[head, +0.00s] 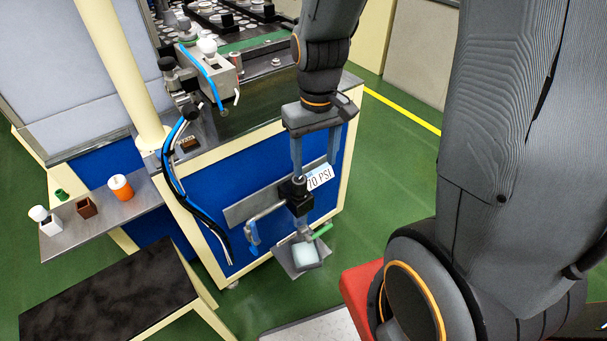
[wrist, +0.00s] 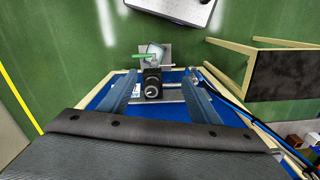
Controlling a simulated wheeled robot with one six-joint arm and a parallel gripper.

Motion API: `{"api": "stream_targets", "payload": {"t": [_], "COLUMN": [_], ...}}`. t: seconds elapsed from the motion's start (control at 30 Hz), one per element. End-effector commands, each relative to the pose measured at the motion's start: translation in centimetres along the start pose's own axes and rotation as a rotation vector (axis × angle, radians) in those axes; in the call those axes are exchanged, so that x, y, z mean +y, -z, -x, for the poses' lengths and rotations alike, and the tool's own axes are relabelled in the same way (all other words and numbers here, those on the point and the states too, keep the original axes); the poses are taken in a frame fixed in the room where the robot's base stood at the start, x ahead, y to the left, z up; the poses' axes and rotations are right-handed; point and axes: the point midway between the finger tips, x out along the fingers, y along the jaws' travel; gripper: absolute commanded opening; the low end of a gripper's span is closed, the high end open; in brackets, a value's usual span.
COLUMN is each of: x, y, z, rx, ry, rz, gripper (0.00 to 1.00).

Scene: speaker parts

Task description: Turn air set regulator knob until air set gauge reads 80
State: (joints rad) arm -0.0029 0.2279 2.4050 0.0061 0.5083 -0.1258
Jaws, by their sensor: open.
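The air set (head: 298,202) is a black regulator body on the blue panel front of the workbench, with a pale bowl (head: 305,253) below. Its black knob (head: 296,186) is on top. A white tag (head: 319,178) beside it reads 70 PSI. My gripper (head: 315,168) is open and points down at the knob from above. In the wrist view the two fingers stand apart on either side of the air set (wrist: 153,85), with no clear contact. The gauge's dial face cannot be made out.
A grey pipe (head: 265,212) and a blue fitting (head: 252,234) are left of the air set. Blue and black hoses (head: 178,180) hang down the bench corner. A side shelf (head: 100,220) holds small parts, including an orange cup (head: 121,187). A dark-topped stool (head: 110,290) stands front left.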

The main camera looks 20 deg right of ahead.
Motion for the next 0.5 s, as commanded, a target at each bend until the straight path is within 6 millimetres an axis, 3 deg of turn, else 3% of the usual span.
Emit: {"api": "stream_targets", "payload": {"t": [0.17,0.3,0.5], "x": [0.3,0.7,1.1], "y": [4.4,7.3,9.8], "z": [-1.9,-4.6,-8.8], "rx": [-0.009,-0.008,-0.005], "ry": [0.000,0.000,-0.001], "rz": [0.121,0.211,0.318], "gripper": [0.57,0.57,0.57]}}
